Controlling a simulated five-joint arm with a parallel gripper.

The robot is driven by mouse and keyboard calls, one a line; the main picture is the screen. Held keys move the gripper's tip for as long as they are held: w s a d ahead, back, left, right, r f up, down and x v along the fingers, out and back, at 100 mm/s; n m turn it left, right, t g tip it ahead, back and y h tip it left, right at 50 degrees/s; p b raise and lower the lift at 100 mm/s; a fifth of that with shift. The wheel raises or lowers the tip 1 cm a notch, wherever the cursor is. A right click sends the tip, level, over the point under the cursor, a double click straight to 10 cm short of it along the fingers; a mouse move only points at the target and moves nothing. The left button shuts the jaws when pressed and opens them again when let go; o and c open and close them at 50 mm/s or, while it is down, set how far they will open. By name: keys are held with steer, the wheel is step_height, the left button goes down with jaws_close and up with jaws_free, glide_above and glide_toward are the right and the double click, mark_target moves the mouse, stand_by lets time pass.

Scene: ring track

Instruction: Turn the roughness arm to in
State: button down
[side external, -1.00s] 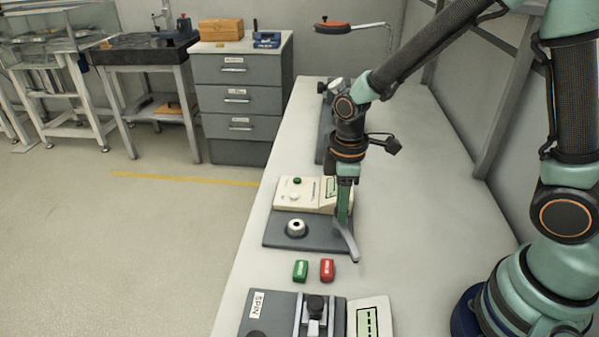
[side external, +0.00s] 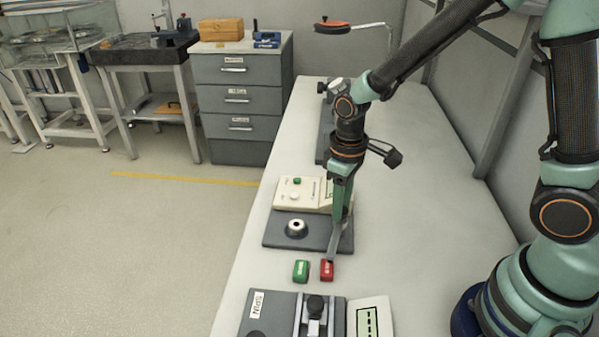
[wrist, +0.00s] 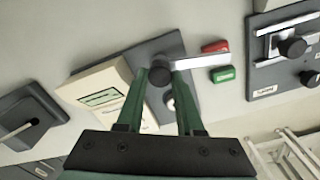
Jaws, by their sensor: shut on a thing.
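The roughness arm (side external: 334,243) is a light grey bar on the dark grey plate (side external: 270,242) of a cream instrument. My gripper (side external: 343,214) is over the right end of this plate, fingers pointing down. In the wrist view the fingers are shut on the arm's dark knob (wrist: 160,75), and the roughness arm (wrist: 203,62) extends right from it. In the side view its free end reaches past the plate edge toward the red block (side external: 327,270). The fingers hide the knob in the side view. A dark ring with a light centre (side external: 296,228) sits on the plate.
The cream instrument box (side external: 300,192) with a small screen stands behind the plate. A green block (side external: 300,270) lies beside the red one. A grey SPIN device (side external: 272,315) and a display (side external: 368,320) are at the front. The bench to the right is clear.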

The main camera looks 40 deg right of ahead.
steer(key=m, duration=0.4)
steer(key=shift+r+m, duration=0.1)
steer(key=shift+m, duration=0.3)
steer(key=m, duration=0.3)
steer(key=shift+m, duration=0.3)
steer(key=m, duration=0.3)
steer(key=shift+m, duration=2.2)
steer(key=c, duration=0.5)
jaws_free()
steer(key=shift+c, duration=0.2)
